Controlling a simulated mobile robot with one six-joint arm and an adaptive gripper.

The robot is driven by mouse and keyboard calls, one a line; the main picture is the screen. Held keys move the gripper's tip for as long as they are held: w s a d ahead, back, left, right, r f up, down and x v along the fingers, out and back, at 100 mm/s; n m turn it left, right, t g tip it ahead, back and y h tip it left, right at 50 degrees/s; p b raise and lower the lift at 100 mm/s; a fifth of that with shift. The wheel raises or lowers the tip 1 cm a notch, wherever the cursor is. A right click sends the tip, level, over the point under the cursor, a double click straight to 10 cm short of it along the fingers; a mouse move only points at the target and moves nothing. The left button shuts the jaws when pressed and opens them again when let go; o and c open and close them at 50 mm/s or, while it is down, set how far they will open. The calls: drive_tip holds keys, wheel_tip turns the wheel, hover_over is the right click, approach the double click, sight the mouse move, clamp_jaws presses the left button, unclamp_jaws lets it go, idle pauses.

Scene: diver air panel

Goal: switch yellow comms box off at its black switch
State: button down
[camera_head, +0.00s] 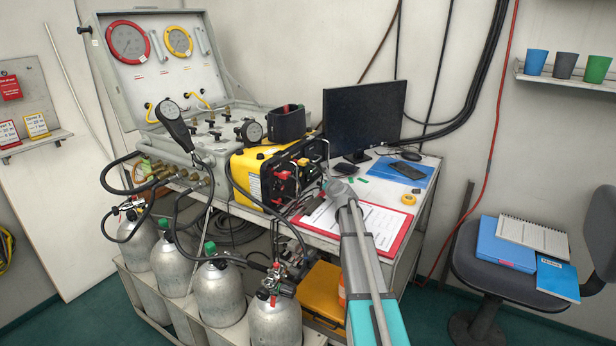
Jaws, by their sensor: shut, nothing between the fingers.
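The yellow comms box (254,176) stands on the bench beside the grey air panel case. Its dark front panel (294,173) faces right, with red and black fittings on it. The black switch is too small to make out among these fittings. My arm reaches up from the lower right, and my gripper (301,203) is a small dark shape low in front of the box's front panel. It looks shut and empty. I cannot tell whether its tips touch the panel.
A red clipboard (397,236) with papers lies right of the box, under my arm. A monitor (364,117), phone (407,170) and yellow tape roll (408,199) are behind it. Grey cylinders (221,290) with hoses stand in front. A chair (480,262) holds folders at the right.

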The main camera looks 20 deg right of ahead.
drive_tip(key=shift+w+a+r, duration=0.15)
drive_tip(key=shift+w+a, duration=0.4)
drive_tip(key=shift+w, duration=0.2)
drive_tip(key=shift+w+a+r, duration=0.1)
drive_tip(key=shift+w+a, duration=0.45)
drive_tip(key=shift+w, duration=0.15)
drive_tip(key=shift+w+a+r, duration=0.15)
drive_tip(key=shift+w+a, duration=0.4)
drive_tip(key=shift+w, duration=0.15)
idle(1.9)
drive_tip(key=shift+s, duration=0.1)
drive_tip(key=shift+s+d+f, duration=0.2)
drive_tip(key=shift+s+d, duration=0.25)
drive_tip(key=shift+s, duration=0.05)
drive_tip(key=shift+s+d, duration=0.1)
idle(0.4)
drive_tip(key=shift+s+d+f, duration=0.15)
drive_tip(key=shift+s+d, duration=0.5)
drive_tip(key=shift+s, duration=0.2)
drive_tip(key=shift+s+d+f, duration=0.15)
drive_tip(key=shift+s+d, duration=0.5)
drive_tip(key=shift+s, duration=0.15)
drive_tip(key=shift+s+d, duration=0.15)
drive_tip(key=shift+s, duration=0.05)
drive_tip(key=shift+r, duration=0.15)
